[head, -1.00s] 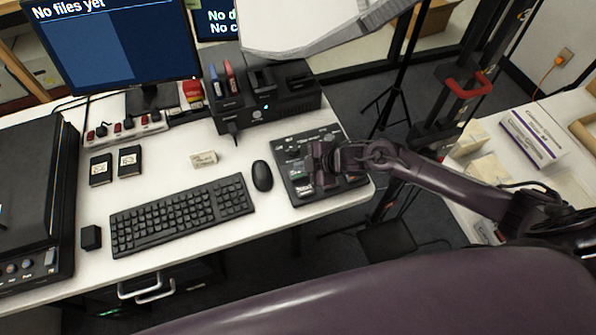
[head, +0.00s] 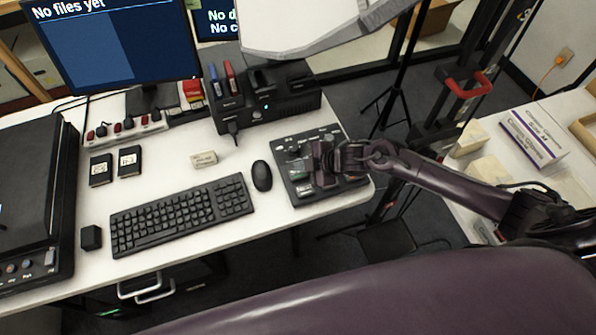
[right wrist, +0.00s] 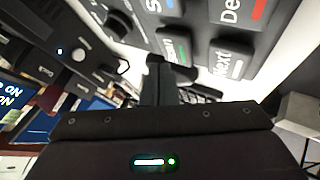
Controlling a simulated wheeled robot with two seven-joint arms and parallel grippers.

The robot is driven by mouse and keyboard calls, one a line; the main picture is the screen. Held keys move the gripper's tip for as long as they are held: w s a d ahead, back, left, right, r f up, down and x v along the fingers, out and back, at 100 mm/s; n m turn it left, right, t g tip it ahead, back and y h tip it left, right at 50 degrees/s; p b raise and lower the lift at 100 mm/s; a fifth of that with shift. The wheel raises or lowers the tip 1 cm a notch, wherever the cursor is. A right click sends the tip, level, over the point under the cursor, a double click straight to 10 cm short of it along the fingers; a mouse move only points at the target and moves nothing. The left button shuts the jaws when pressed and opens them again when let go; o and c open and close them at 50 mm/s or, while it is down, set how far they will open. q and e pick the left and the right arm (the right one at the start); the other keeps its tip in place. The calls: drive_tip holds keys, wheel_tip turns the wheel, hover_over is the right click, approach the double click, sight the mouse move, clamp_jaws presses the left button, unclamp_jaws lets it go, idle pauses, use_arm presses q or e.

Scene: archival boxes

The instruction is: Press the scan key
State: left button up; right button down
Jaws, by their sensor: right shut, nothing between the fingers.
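The black control panel (head: 291,150) lies at the right end of the white desk in the head view. In the right wrist view its large dark keys show close up. The scan key (right wrist: 177,46), with a green mark and partly covered lettering, sits beside the "Next" key (right wrist: 231,59). My right gripper (head: 322,178) is shut and empty over the panel. In the right wrist view its dark fingers (right wrist: 165,72) reach to the near edge of the scan key and hide part of it. I cannot tell whether they touch it. My left gripper is not in view.
A mouse (head: 262,175) and a keyboard (head: 182,215) lie left of the panel. A black drive dock (head: 265,106) stands behind it. The monitor (head: 115,50) reads "No files yet". A pale lamp-like panel (head: 310,25) hangs above the dock.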

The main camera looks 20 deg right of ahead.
sight(301, 174)
drive_tip(key=shift+f+b, duration=0.3)
drive_tip(key=shift+f, duration=0.15)
drive_tip(key=shift+f+b, duration=0.35)
drive_tip(key=shift+f, duration=0.2)
idle(0.7)
drive_tip(key=shift+s+r, duration=0.1)
drive_tip(key=shift+r+p, duration=0.85)
wheel_tip(301, 174, up, 5)
drive_tip(key=p, duration=0.4)
drive_tip(key=shift+p, duration=0.35)
drive_tip(key=shift+a, duration=0.1)
idle(0.4)
